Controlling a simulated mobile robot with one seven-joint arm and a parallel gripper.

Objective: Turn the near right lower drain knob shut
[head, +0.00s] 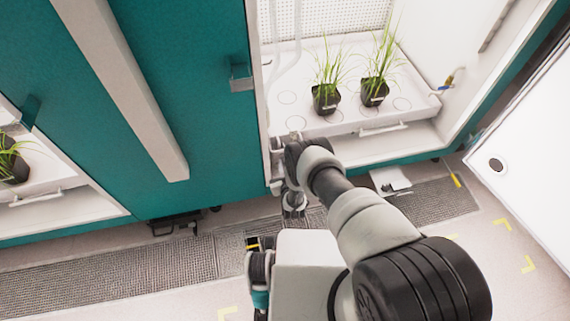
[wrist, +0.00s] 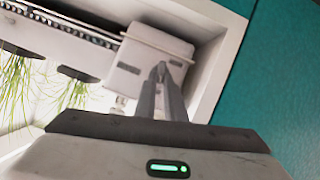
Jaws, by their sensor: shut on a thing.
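My gripper (wrist: 162,70) is shut in the wrist view, its two grey fingers close together at the tips. The tips meet at the front of a pale box (wrist: 127,77) in the chamber's lower corner. The drain knob is between the tips and is almost wholly hidden by them, so its turn angle cannot be read. In the head view my arm reaches the lower left corner of the open right chamber (head: 345,149). There my own arm covers the fingers and the knob.
Two potted grasses (head: 326,98) (head: 374,91) stand on the white tray (head: 310,122). A brass-coloured valve (head: 449,80) is on the chamber's right wall. A teal closed door (head: 205,90) is left of the opening. An open white door (head: 530,150) stands at right. Floor grating (head: 120,274) runs below.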

